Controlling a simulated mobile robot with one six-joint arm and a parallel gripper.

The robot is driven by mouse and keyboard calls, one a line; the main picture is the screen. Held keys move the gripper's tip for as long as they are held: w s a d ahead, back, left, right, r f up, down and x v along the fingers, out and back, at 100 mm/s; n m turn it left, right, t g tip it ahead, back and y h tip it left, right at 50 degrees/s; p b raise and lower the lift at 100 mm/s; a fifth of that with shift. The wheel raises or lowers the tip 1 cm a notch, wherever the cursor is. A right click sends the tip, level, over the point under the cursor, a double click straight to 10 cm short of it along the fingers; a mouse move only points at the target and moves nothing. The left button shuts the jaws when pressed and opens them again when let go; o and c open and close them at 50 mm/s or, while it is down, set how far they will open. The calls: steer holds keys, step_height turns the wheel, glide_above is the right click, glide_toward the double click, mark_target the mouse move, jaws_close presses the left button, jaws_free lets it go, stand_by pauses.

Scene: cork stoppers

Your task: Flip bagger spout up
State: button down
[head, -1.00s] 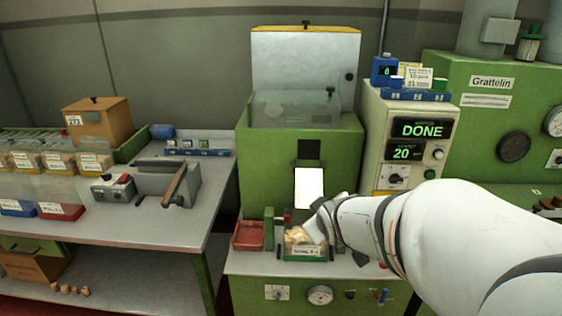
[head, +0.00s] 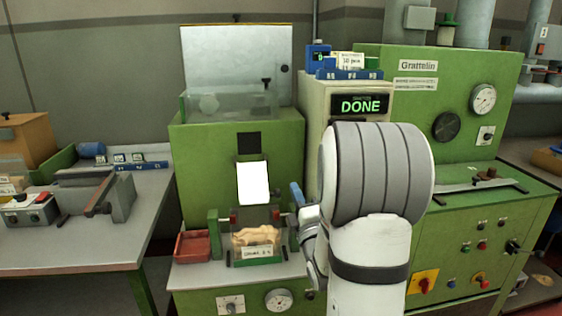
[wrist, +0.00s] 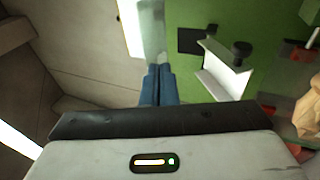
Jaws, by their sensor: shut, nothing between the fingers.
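The bagger is a green machine (head: 205,150) with a dark square opening on its front. Its white spout (head: 252,183) slopes down below that opening. In the wrist view the spout (wrist: 225,70) is a white channel with a dark knob (wrist: 241,50), right of my fingers. My gripper (head: 296,194) is shut and empty, its blue fingers pointing up just right of the spout and apart from it. The fingers also show in the wrist view (wrist: 158,80). A clear bag of corks (head: 257,240) with a label stands below the spout. My arm hides part of the counter to the right.
A red tray (head: 193,246) sits left of the bag. A control box with a "DONE" display (head: 361,105) stands right of the bagger, partly behind my arm. A grey side table (head: 110,240) is at the left. A green Grattelin machine (head: 420,100) stands at the right.

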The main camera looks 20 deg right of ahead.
steer(key=p+x, duration=0.2)
steer(key=x, duration=1.1)
steer(key=shift+p, duration=0.3)
steer(key=shift+a, duration=0.1)
steer(key=shift+f, duration=0.1)
stand_by(0.8)
